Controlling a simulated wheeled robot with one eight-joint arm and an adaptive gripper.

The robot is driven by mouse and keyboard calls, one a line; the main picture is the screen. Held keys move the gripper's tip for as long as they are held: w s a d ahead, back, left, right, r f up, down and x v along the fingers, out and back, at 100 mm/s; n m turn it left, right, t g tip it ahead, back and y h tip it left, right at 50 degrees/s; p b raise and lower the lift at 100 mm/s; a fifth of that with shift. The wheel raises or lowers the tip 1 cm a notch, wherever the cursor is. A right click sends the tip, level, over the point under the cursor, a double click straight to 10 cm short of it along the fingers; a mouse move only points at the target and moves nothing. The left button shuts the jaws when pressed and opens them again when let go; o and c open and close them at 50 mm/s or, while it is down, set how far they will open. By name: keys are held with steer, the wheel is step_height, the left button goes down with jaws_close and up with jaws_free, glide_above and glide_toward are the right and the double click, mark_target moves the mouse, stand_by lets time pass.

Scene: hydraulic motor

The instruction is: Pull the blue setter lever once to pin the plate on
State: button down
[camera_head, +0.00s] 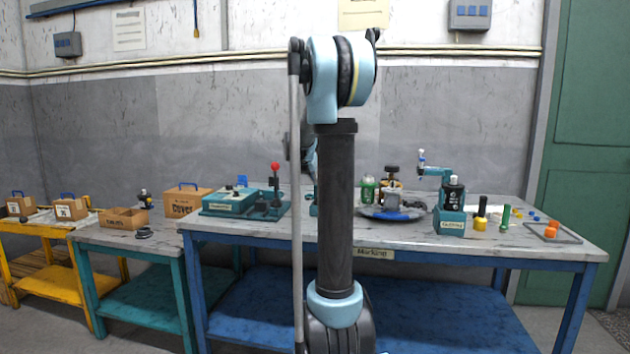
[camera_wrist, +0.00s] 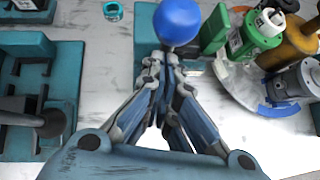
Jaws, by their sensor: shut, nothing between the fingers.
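A glossy blue ball knob (camera_wrist: 177,20), which looks like the setter lever's end, shows in the wrist view at the top middle. A teal block (camera_wrist: 147,30) lies behind and below it. My gripper (camera_wrist: 168,62) is shut and empty, its fingertips just below the knob in the picture. I cannot tell whether they touch it. In the head view my own arm hides the gripper and the lever; only an edge of a teal block (camera_head: 313,210) shows. A grey motor (camera_wrist: 300,82) with a blue plate-like part (camera_wrist: 278,109) stands on a round turntable (camera_wrist: 232,82) to the right.
A green container (camera_wrist: 245,42) and a brown-orange part (camera_wrist: 300,40) crowd the turntable's far side. A teal fixture (camera_wrist: 35,85) with a dark lever stands to the left. In the head view, a red-knobbed lever (camera_head: 275,167) is left of my arm and a teal press (camera_head: 452,205) right.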

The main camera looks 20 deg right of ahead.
steer(key=s+a+f+v, duration=0.1)
steer(key=v, duration=1.2)
steer(key=s+a+f+m+g+y, duration=0.2)
steer(key=s+f+m, duration=0.7)
steer(key=s, duration=0.5)
steer(key=s+a+f+m+g+y, duration=0.2)
steer(key=s+f+m, duration=0.7)
steer(key=s, duration=0.5)
steer(key=s+a+f+m+g+y, duration=0.1)
steer(key=s+a+f+m+y, duration=0.1)
steer(key=s+f+m, duration=0.8)
steer(key=s+a+f, duration=0.1)
steer(key=s, duration=0.3)
steer(key=shift+s+a+f+g, duration=0.15)
steer(key=shift+a+f+g, duration=0.05)
steer(key=shift+f+g, duration=0.2)
steer(key=shift+w+f, duration=0.15)
steer(key=shift+w, duration=0.3)
